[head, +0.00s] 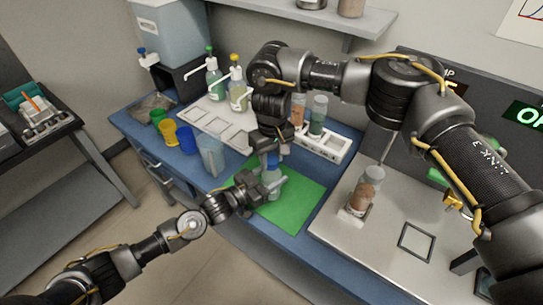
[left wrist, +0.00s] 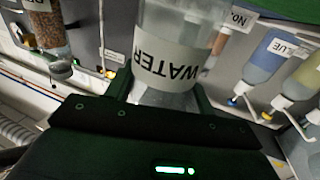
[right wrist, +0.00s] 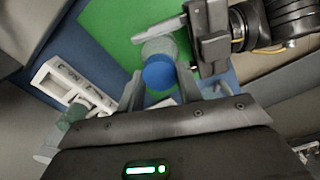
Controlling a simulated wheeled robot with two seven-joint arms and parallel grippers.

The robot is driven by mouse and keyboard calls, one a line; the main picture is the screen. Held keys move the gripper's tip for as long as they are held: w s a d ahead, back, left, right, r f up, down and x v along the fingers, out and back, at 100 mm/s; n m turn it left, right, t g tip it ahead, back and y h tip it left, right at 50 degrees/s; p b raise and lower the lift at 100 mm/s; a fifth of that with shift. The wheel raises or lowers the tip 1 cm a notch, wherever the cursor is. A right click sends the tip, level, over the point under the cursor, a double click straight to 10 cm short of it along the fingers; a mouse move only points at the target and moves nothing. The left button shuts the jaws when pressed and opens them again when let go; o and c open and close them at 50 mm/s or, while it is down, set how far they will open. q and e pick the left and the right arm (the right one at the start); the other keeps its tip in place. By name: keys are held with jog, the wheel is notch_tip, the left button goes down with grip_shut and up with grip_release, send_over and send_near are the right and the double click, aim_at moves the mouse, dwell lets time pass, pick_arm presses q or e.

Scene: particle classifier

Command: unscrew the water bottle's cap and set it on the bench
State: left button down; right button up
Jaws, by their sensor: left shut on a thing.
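The water bottle (head: 271,180) stands upright on the green mat (head: 298,196) in the head view. Its "WATER" label shows in the left wrist view (left wrist: 178,62). My left gripper (head: 252,186) is shut on the bottle's side. The blue cap (right wrist: 159,74) is on top of the bottle in the right wrist view, mostly hidden in the head view. My right gripper (right wrist: 162,92) points down from above, open, with a finger on either side of the cap and gaps visible. Whether the fingertips reach down beside the cap I cannot tell.
A clear cup (head: 210,155) and coloured cups (head: 168,132) stand left of the mat. Pump bottles (head: 237,92) and a white rack (head: 325,143) are behind. A jar (head: 366,188) stands on the grey machine at right. The mat's right part is clear.

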pick_arm(q)
jog(key=shift+f, duration=0.25)
pick_arm(e)
jog(key=c, duration=0.3)
jog(key=shift+c, duration=0.2)
